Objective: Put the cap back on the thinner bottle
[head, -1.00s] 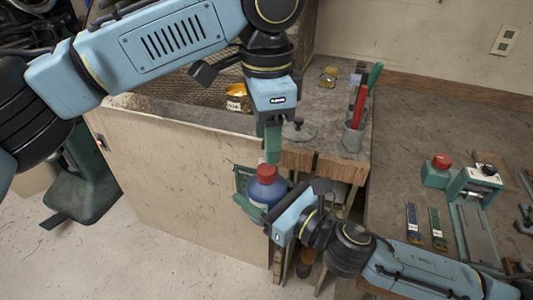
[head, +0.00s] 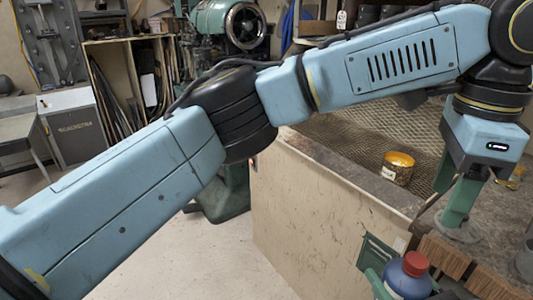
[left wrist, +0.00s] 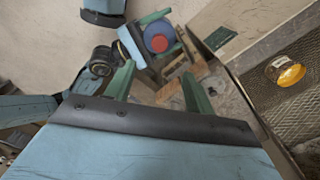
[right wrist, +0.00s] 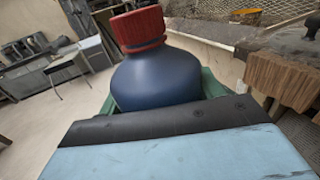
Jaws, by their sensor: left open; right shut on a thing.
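The blue thinner bottle (head: 400,284) is upright with the red cap (head: 415,263) on its neck. In the right wrist view the bottle (right wrist: 158,78) is large and the cap (right wrist: 139,28) sits straight on top, with no gap visible. My right gripper (right wrist: 160,95) is shut around the bottle's body; in the head view only a green finger shows beside it. My left gripper (head: 458,215) is open and empty, above and to the right of the cap. The left wrist view shows the cap (left wrist: 162,43) beyond and between its spread fingers.
An amber jar (head: 397,168) stands on the mesh-covered bench area behind a pale panel (head: 315,215). Wooden block ends (head: 445,255) edge the bench close to the bottle. Open floor lies left of the panel.

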